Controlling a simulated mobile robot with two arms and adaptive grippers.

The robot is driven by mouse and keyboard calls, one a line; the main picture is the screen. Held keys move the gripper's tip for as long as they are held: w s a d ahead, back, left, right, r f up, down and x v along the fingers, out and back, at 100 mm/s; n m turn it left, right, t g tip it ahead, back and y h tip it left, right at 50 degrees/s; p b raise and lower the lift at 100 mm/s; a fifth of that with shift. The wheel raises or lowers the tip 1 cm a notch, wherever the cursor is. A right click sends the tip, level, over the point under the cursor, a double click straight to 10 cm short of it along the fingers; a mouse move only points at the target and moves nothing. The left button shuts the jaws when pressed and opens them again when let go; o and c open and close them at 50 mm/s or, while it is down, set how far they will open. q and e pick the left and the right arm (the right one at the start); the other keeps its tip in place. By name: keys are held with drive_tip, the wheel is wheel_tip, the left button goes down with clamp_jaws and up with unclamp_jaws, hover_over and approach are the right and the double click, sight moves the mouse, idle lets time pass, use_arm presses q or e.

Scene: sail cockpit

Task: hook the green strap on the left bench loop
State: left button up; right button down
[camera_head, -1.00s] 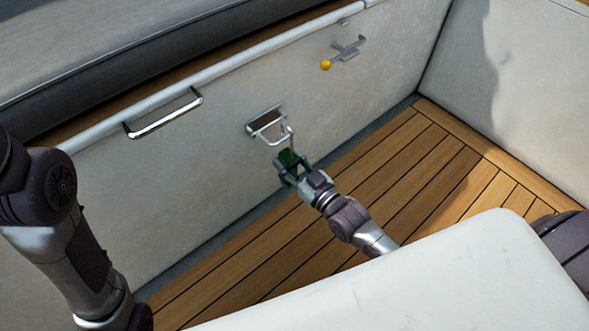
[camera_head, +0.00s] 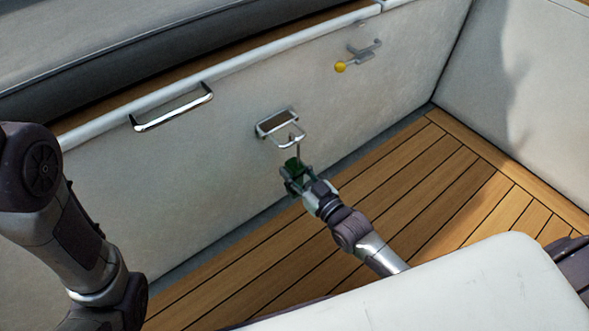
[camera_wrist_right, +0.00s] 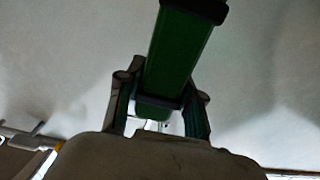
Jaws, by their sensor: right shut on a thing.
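The green strap (camera_wrist_right: 180,48) is held in my right gripper (camera_head: 294,178); in the head view only a small dark green part shows between the fingers. A thin metal hook (camera_head: 298,150) stands up from the strap. Its tip is at the front bar of the metal bench loop (camera_head: 278,124) on the white bench wall. I cannot tell whether the hook is around the bar or only in front of it. In the right wrist view the fingers flank the strap, and the loop is not clear. My left arm shows at the left; its gripper is out of view.
A metal handle (camera_head: 172,110) is on the bench wall to the left of the loop. A grey bracket with a yellow ball (camera_head: 340,67) is at the upper right. The wooden floor (camera_head: 400,180) is clear. A white surface (camera_head: 420,300) fills the lower front.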

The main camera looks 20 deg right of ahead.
drive_tip(key=c, duration=0.7)
unclamp_jaws()
drive_tip(key=shift+r, duration=0.1)
drive_tip(key=shift+o, duration=0.2)
drive_tip(key=shift+s, duration=0.1)
